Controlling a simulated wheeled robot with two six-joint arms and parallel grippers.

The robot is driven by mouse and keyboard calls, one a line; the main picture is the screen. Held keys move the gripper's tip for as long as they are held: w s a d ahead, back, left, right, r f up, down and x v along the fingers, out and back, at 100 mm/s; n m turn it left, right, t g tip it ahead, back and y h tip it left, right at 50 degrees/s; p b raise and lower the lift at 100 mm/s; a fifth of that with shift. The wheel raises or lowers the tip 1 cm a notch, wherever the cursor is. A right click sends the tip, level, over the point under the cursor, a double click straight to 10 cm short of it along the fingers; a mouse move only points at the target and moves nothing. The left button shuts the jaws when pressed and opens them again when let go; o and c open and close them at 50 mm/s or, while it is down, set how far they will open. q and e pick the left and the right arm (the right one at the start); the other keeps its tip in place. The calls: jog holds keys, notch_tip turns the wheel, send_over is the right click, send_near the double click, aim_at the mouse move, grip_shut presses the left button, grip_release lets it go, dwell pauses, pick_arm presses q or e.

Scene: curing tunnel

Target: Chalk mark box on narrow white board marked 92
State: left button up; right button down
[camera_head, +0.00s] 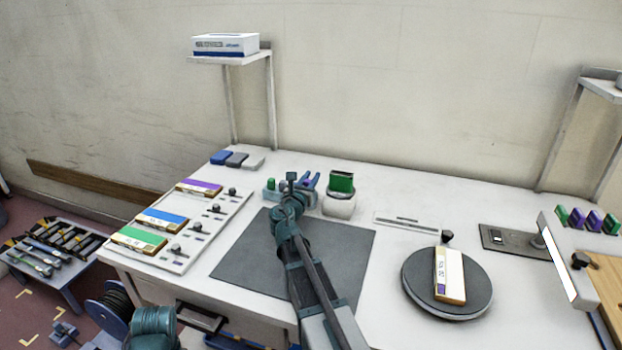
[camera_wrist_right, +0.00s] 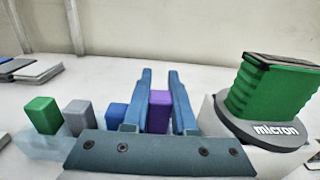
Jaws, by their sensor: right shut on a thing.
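A narrow white board (camera_head: 450,275) with a label and a purple patch at its near end lies on the dark round turntable (camera_head: 412,279). Its label is too small to read surely. My right gripper (camera_head: 303,181) reaches over the table to the chalk holder at the back. In the right wrist view its two blue fingers (camera_wrist_right: 159,103) are shut on a purple chalk block (camera_wrist_right: 159,112). The block's lower end is hidden behind the gripper body. Green (camera_wrist_right: 43,115), grey (camera_wrist_right: 77,113) and blue (camera_wrist_right: 116,115) blocks stand to the left. My left gripper is not in view.
A green block in a white stand (camera_head: 339,205) is right of the right gripper. Boards with purple (camera_head: 200,187), blue (camera_head: 163,219) and green (camera_head: 139,238) bands lie on a rack at left. A dark mat (camera_head: 240,250) lies beneath my arm. An upright white panel (camera_head: 566,262) stands right of the turntable.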

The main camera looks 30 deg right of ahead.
jog(key=c, duration=0.6)
grip_release()
jog(key=shift+c, duration=0.2)
jog(key=shift+r, duration=0.15)
notch_tip(320, 180, up, 7)
jog(key=p, duration=0.7)
